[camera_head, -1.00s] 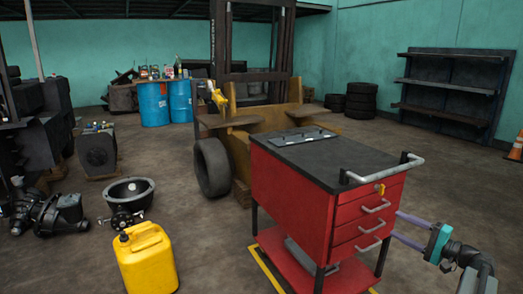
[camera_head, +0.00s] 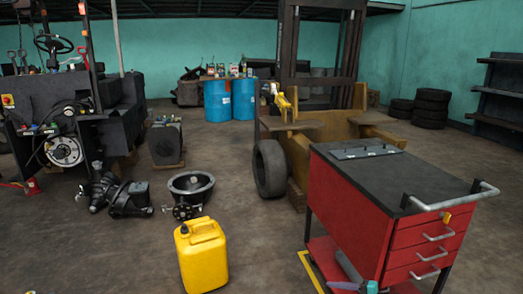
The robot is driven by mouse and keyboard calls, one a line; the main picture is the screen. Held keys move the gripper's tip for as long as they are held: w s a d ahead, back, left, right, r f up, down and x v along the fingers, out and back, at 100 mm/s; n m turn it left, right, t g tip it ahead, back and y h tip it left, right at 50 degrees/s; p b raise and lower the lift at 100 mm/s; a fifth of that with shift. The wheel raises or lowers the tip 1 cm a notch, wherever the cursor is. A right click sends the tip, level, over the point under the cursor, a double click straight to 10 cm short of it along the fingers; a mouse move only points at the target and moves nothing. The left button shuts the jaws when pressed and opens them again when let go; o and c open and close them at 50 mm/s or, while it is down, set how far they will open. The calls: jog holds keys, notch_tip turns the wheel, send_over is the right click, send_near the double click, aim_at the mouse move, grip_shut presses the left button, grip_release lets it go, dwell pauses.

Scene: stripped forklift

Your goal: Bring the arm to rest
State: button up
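The rest of the gripper and my arm are cut off by the frame's lower edge. I cannot tell whether the gripper touches the cart.
The black-topped cart has a handle at right. A yellow jerrycan (camera_head: 202,258) stands left of my gripper, with a black bowl-like part (camera_head: 191,186) behind it. Open floor lies front left.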

jog(key=s+a+f+n+g+h+p, duration=0.1)
jog(key=s+a+f+g, duration=0.2)
jog(key=s+a+f, duration=0.3)
jog(key=s+a+f+n+g+p, duration=0.1)
jog(key=s+a+f+g+p, duration=0.2)
jog(key=a, duration=0.6)
jog(key=s+a+f+n+g+h, duration=0.1)
jog(key=s+a+f+n+g, duration=0.15)
jog(key=s, duration=0.45)
jog(key=s+a+f+n+g+h, duration=0.1)
jog(key=s+a+f+h, duration=0.2)
jog(key=s, duration=0.4)
jog(key=s+d+f+n+g+h+p, duration=0.1)
jog(key=s+f+g+h, duration=0.15)
jog(key=s, duration=0.35)
jog(key=s+d+f+n+g+h+p, duration=0.1)
jog(key=s+f, duration=0.2)
jog(key=s, duration=0.3)
jog(key=s+d+f+n+h, duration=0.1)
jog(key=d+h, duration=0.3)
jog(key=d, duration=0.4)
jog(key=shift+s+d+f+n, duration=0.15)
jog(key=shift+s+d+n, duration=0.15)
jog(key=shift+s+n, duration=0.5)
